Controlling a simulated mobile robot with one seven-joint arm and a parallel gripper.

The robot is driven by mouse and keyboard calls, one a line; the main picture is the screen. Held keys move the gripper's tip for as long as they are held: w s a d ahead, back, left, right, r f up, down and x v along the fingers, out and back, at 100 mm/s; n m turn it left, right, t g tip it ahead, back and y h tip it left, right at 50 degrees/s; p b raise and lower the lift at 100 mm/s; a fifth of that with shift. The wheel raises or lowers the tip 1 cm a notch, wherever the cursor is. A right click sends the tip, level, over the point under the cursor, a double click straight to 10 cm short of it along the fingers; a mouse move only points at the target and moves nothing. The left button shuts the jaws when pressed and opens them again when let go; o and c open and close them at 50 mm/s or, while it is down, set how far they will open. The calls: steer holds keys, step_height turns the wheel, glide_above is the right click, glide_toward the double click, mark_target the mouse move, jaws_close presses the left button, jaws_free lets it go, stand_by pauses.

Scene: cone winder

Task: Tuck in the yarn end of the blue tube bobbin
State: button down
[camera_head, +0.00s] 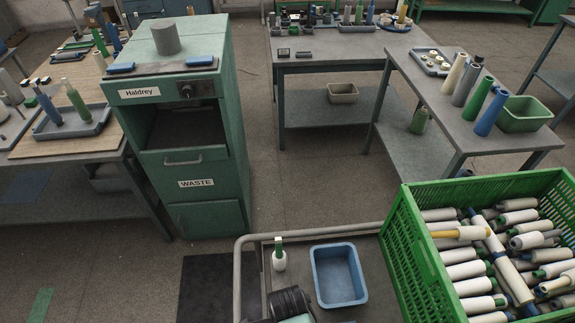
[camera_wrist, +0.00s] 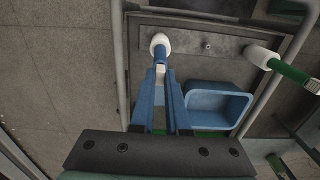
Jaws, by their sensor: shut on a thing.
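The blue tube bobbin shows in the wrist view: its white yarn (camera_wrist: 160,41) is at the far end, and its blue tube (camera_wrist: 162,53) points back toward me. My gripper (camera_wrist: 162,74) is shut on the blue tube, its blue fingers nearly the same colour. A small pale patch shows by the fingertips; I cannot tell whether it is the yarn end. In the head view, part of my dark wrist shows at the bottom edge, and I cannot make out the bobbin.
A white bobbin with a green tube (camera_head: 279,257) stands on the cart, left of a blue bin (camera_head: 338,275). A green crate (camera_head: 425,265) full of bobbins is at the right. A cabinet labelled WASTE (camera_head: 205,190) stands behind, left. A bench (camera_head: 440,95) carries upright bobbins.

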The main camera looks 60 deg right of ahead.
steer(key=shift+f, duration=0.5)
stand_by(1.6)
steer(key=shift+c, duration=1.8)
jaws_free()
step_height(320, 180, up, 7)
steer(key=p, duration=0.7)
steer(key=shift+p, duration=0.35)
